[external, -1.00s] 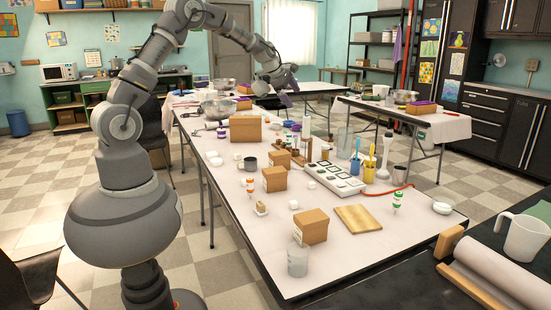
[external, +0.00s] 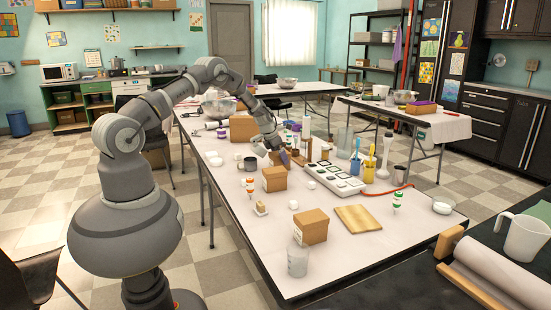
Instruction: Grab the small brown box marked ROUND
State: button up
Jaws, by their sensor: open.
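Several small brown boxes stand on the long white table (external: 222,173). One box (external: 274,180) is in the middle, another box (external: 311,227) is at the near end, and a larger box (external: 243,129) is farther back. The word ROUND cannot be read on any of them. My gripper (external: 279,159) is open and low over the table, just behind the middle box. It covers the spot of another small brown box, which is mostly hidden, so I cannot tell whether the jaws are around it or above it.
A dark cup (external: 250,163) and white jars stand to the left. A wooden board (external: 358,218) lies near the front. The table's left edge is fairly clear.

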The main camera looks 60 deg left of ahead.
jog(key=shift+r, duration=0.1)
jog(key=c, duration=1.1)
jog(key=shift+r, duration=0.1)
